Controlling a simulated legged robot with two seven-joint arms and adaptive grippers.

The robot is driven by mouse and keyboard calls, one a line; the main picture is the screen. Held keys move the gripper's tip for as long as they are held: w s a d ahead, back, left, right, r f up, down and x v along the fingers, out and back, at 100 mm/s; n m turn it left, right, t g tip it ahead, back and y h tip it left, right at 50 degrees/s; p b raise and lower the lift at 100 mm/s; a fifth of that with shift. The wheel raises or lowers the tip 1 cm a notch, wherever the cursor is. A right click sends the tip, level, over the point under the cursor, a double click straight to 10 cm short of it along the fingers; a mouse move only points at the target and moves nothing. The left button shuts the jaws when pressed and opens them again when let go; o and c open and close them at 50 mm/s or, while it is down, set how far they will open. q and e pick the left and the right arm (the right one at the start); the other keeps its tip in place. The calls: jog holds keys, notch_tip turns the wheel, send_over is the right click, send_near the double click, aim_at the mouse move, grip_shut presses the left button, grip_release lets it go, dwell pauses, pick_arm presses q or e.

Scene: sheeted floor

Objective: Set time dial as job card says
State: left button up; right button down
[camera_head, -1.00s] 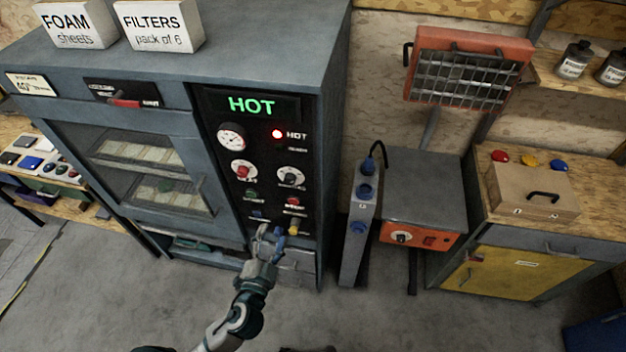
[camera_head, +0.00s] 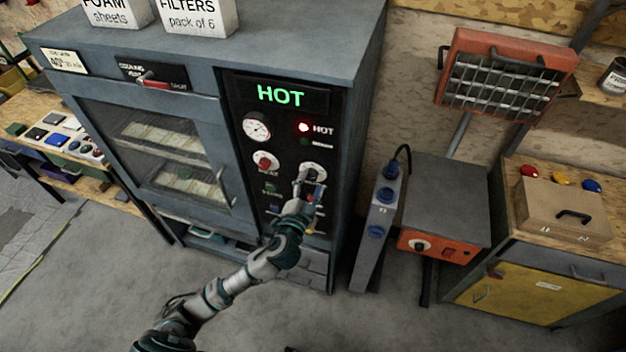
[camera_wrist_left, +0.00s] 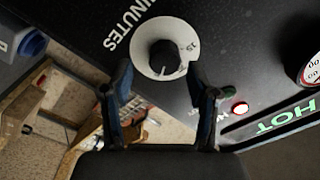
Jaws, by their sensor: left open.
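The time dial (camera_wrist_left: 165,57), marked MINUTES in the left wrist view, is a black knob on a white round plate. In the head view the dial (camera_head: 313,172) is on the oven's black panel, partly covered by my gripper. My left gripper (camera_head: 311,184) is in front of it, open. In the left wrist view the fingertips (camera_wrist_left: 162,80) are spread on either side of the knob's lower part, with nothing between them; contact cannot be told. A white card (camera_head: 63,61) is on the oven's upper left; its small print is unreadable. My right gripper is out of view.
The panel (camera_head: 277,95) reads HOT, with a red lamp (camera_head: 304,127) lit. A red heat knob (camera_head: 265,161) sits left of the time dial, with several buttons below. A grey post (camera_head: 378,225) and an orange heater (camera_head: 505,75) stand right of the oven. Floor in front is clear.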

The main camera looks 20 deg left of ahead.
pick_arm(q)
jog(key=shift+w+a, duration=0.3)
jog(key=shift+w, duration=0.2)
jog(key=shift+w+a+f, duration=0.1)
jog(key=shift+w+a, duration=0.25)
jog(key=shift+a, duration=0.05)
jog(key=shift+d, duration=0.2)
jog(key=shift+c, duration=0.8)
jog(key=shift+d, duration=0.3)
jog(key=c, duration=0.8)
grip_shut()
jog(key=shift+f, duration=0.1)
jog(key=shift+a, duration=0.15)
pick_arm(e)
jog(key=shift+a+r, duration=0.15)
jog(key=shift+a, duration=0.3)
